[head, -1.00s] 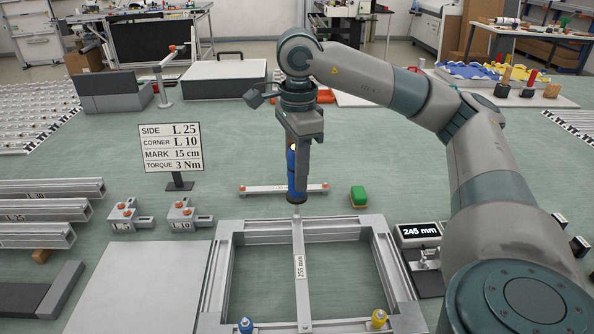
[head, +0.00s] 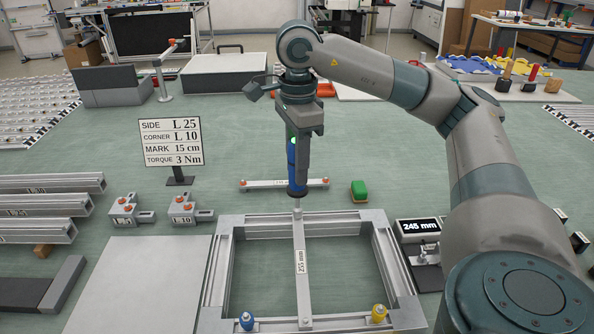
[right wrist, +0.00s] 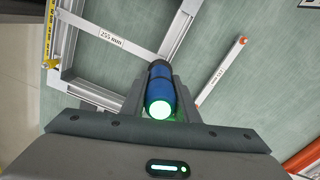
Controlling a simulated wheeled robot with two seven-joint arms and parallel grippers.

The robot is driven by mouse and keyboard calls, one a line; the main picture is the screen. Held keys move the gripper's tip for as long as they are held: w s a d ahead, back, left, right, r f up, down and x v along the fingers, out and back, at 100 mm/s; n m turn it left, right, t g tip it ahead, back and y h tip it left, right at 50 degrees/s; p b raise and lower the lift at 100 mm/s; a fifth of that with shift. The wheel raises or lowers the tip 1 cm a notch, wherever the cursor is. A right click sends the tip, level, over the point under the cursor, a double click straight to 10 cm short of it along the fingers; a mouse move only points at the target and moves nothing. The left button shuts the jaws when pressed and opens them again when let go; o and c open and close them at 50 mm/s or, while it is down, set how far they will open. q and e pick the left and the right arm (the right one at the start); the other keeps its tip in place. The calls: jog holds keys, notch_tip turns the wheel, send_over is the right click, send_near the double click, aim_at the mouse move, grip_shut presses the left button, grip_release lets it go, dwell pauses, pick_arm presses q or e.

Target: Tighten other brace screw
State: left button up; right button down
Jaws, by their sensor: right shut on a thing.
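My right gripper (head: 297,133) is shut on a blue powered screwdriver (head: 297,168), held upright with its tip down over the far end of the brace. A green light glows on the driver, and it shows brightly in the right wrist view (right wrist: 160,108). The brace (head: 300,245), labelled 255 mm, runs from the far rail to the near rail of the grey aluminium frame (head: 228,275). I cannot tell whether the tip touches the far brace screw, which is too small to make out. My left gripper is not in view.
A sign (head: 172,143) reads torque 3 Nm. Blue (head: 246,321) and yellow (head: 379,313) pieces sit at the near rail. A 245 mm display (head: 419,227) stands right.

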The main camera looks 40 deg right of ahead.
jog(key=shift+r+p, duration=1.2)
jog(key=shift+r, duration=1.05)
